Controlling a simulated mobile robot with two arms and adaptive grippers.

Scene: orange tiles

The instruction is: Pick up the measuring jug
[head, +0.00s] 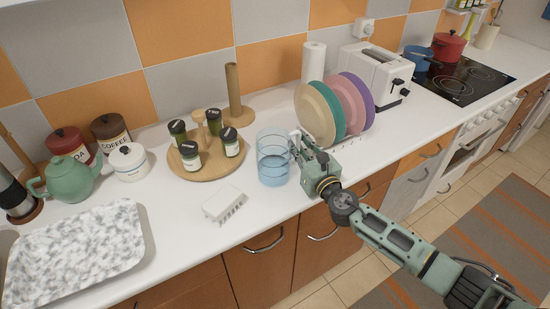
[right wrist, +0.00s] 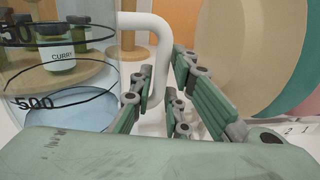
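The measuring jug (head: 273,160) is a clear, bluish cylinder standing upright on the white counter. Its dark volume marks and white handle (right wrist: 152,40) show in the right wrist view, where the jug body (right wrist: 60,85) fills the left side. My right gripper (head: 297,140) is at the jug's right side, by the handle. In the right wrist view its fingers (right wrist: 162,85) reach to either side of the lower handle, with little gap; whether they press on it I cannot tell. My left gripper is not in view.
Colored plates (head: 315,112) stand upright close behind the gripper. A round wooden board (head: 207,178) with spice jars is left of the jug. A speckled tray (head: 75,255) and teapot (head: 70,178) are farther left.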

